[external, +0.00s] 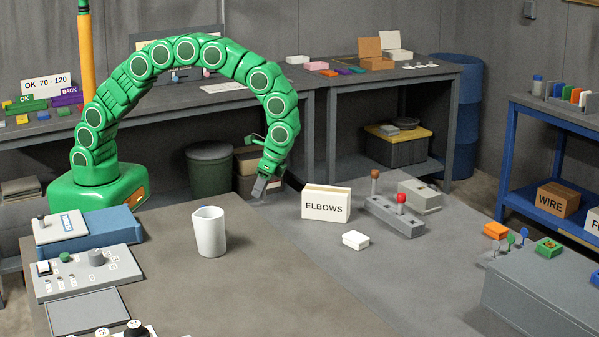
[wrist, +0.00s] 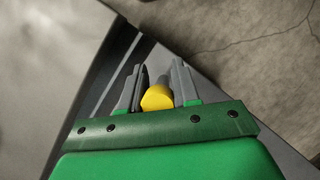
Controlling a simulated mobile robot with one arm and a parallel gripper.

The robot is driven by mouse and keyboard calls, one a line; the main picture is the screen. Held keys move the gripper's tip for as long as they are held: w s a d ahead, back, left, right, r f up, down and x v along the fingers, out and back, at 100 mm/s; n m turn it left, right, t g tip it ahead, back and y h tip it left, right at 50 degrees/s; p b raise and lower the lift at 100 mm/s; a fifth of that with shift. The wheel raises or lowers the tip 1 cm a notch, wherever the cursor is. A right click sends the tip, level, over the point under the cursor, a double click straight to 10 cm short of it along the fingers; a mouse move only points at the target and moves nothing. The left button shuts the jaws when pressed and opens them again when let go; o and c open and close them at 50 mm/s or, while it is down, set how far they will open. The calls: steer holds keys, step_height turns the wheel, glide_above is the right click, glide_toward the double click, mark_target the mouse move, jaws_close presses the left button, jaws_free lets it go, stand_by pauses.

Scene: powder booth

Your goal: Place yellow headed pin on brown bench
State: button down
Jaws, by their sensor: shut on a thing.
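A yellow head (wrist: 157,97), which looks like that of the pin, sits between the two grey fingers of my gripper (wrist: 158,85) in the wrist view. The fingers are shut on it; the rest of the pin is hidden. In the external view my gripper (external: 262,188) hangs pointing down near the far edge of the brown bench (external: 240,295). I cannot make out the pin there. The brown bench top fills the front left, beside a greyer top on the right.
A white cup (external: 209,232) stands on the brown bench, with control boxes (external: 85,273) to its left. An ELBOWS box (external: 326,203), a small white box (external: 355,239) and a lever unit (external: 394,215) stand on the grey top. The front middle of the brown bench is clear.

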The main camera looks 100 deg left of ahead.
steer(key=shift+r, duration=0.1)
steer(key=w+d+r+n+h, duration=0.1)
steer(key=w+d+r+n, duration=0.2)
steer(key=r, duration=0.4)
steer(key=w+d+r+n+h, duration=0.1)
steer(key=w+d+r+n, duration=0.2)
steer(key=r, duration=0.4)
steer(key=s+d+r+n+t+h, duration=0.15)
steer(key=s+d, duration=0.35)
steer(key=d, duration=0.9)
steer(key=s+d+n, duration=0.3)
steer(key=s+d, duration=0.1)
steer(key=d, duration=1)
steer(key=s+d+r+n+t+h, duration=0.15)
steer(key=s+d, duration=0.35)
steer(key=d, duration=0.8)
steer(key=y, duration=0.1)
glide_toward(182, 297)
steer(key=shift+s+d+f+g, duration=0.1)
steer(key=shift+d+f+g, duration=0.1)
steer(key=shift+d, duration=0.2)
steer(key=shift+s+d+f+g, duration=0.1)
steer(key=shift+d+f+g, duration=0.1)
steer(key=shift+d, duration=0.2)
steer(key=shift+w+d+f, duration=0.1)
steer(key=shift+w+f, duration=0.05)
steer(key=shift+f, duration=0.1)
steer(key=shift+f, duration=1.55)
